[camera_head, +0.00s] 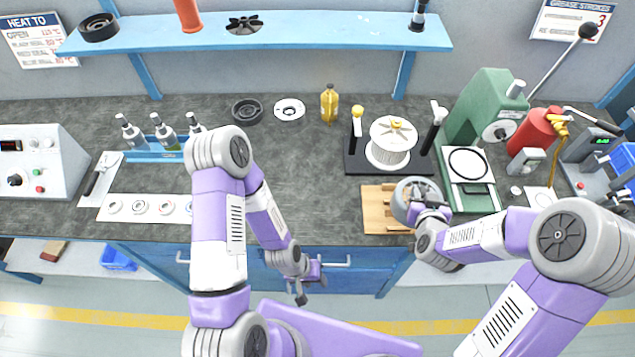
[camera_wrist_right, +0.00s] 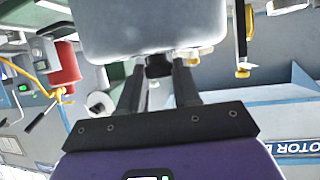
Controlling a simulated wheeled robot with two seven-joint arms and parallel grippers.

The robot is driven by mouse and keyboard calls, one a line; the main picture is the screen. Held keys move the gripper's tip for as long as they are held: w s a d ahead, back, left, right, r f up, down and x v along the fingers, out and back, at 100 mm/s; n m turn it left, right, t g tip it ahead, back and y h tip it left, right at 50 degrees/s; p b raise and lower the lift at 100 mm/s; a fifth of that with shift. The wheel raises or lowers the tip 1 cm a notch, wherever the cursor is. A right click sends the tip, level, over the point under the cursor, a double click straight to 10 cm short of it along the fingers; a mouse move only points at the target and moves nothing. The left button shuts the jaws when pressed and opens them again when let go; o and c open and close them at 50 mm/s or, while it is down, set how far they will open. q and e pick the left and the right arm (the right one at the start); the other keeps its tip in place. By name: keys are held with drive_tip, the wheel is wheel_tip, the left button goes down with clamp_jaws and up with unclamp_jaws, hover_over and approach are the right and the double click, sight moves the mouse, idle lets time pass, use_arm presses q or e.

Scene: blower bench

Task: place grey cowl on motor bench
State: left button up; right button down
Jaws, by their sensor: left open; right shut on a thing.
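The grey cowl (camera_head: 408,193) is a pale rounded shell. In the head view it is over the right part of a wooden block at the bench's front edge; I cannot tell whether it touches. My right gripper (camera_head: 430,212) is shut on it. In the right wrist view the cowl (camera_wrist_right: 150,25) fills the top middle, with the dark fingers (camera_wrist_right: 158,80) reaching to its underside. My left gripper (camera_head: 302,287) is open and empty, hanging in front of the blue drawers. The dark worktop (camera_head: 315,180) is long; a partly hidden sign reading "MOTOR" (camera_wrist_right: 295,147) shows in the wrist view.
The slotted wooden block (camera_head: 374,205) lies below the cowl. Behind it stands a white spool (camera_head: 390,150) on a black base with upright handles. A green press (camera_head: 475,120) and red canister (camera_head: 535,130) are at right. The worktop's middle is clear.

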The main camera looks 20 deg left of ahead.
drive_tip(key=s+a+r+n+g+y+b, duration=0.15)
drive_tip(key=a+n+y+b, duration=0.35)
drive_tip(key=a, duration=0.8)
drive_tip(key=a+r+n+g+y+b, duration=0.1)
drive_tip(key=a+n+g+y+b, duration=0.2)
drive_tip(key=a+b, duration=0.7)
drive_tip(key=shift+t, duration=0.25)
drive_tip(key=shift+s+a+f, duration=0.1)
drive_tip(key=shift+a+f, duration=0.45)
drive_tip(key=shift+f, duration=1)
drive_tip(key=shift+s+a+f, duration=0.1)
drive_tip(key=shift+a+f, duration=0.4)
drive_tip(key=shift+f, duration=1.1)
drive_tip(key=shift+s+a+f, duration=0.1)
drive_tip(key=shift+a+f, duration=0.45)
drive_tip(key=shift+f, duration=1)
drive_tip(key=shift+f+b, duration=0.1)
drive_tip(key=shift+b, duration=0.2)
drive_tip(key=c, duration=1.3)
unclamp_jaws()
drive_tip(key=shift+f, duration=0.1)
drive_tip(key=o, duration=0.5)
